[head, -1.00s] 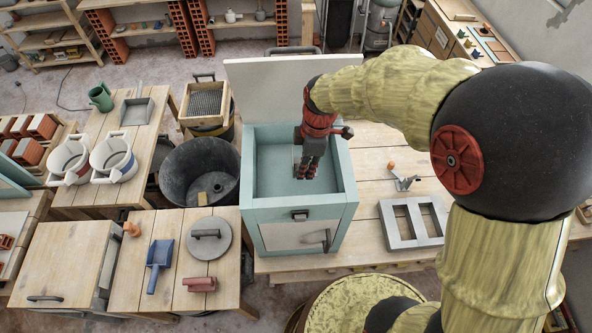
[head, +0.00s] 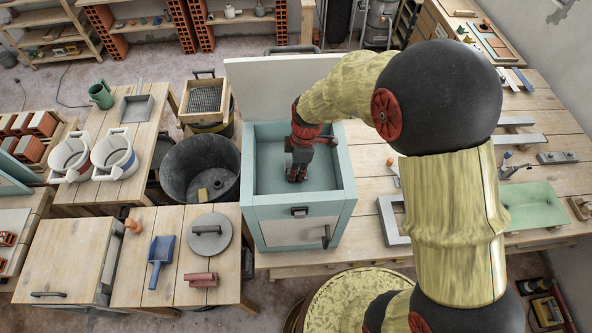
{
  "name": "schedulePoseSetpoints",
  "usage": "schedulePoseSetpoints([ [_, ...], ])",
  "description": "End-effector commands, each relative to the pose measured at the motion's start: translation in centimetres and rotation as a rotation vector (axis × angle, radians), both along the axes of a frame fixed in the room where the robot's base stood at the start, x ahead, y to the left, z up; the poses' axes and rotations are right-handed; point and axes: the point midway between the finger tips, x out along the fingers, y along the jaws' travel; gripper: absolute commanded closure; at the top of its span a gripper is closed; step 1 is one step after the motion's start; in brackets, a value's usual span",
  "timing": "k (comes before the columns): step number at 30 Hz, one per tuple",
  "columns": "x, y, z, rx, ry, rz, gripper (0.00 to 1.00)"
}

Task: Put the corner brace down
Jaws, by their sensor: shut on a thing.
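My gripper (head: 297,174) is inside the open teal box (head: 251,190), pointing down, with its fingertips low near the box floor. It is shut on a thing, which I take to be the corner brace. The brace is too small and too hidden by the dark fingers to make out its shape. I cannot tell whether it touches the box floor. The box floor that shows around the gripper looks bare.
The box's pale lid (head: 270,88) stands open behind it. The box walls surround my gripper. To the left are a black tub (head: 174,177), a round grey lid (head: 208,238) and a blue dustpan (head: 160,256). A grey frame (head: 391,222) lies to the right.

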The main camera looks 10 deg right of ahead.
Motion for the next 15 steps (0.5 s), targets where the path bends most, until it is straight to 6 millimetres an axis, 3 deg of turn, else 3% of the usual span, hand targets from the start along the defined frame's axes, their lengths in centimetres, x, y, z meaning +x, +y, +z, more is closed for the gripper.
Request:
schedulePoseSetpoints([
  [1,0.00,-0.01,-0.28,0.000,0.000,0.000,1.00],
  [2,-0.01,0.00,-0.30,0.000,0.000,0.000,0.80],
  [11,-0.01,-0.01,-0.17,0.000,0.000,0.000,0.63],
  [15,-0.01,-0.01,-0.17,0.000,0.000,0.000,0.63],
])
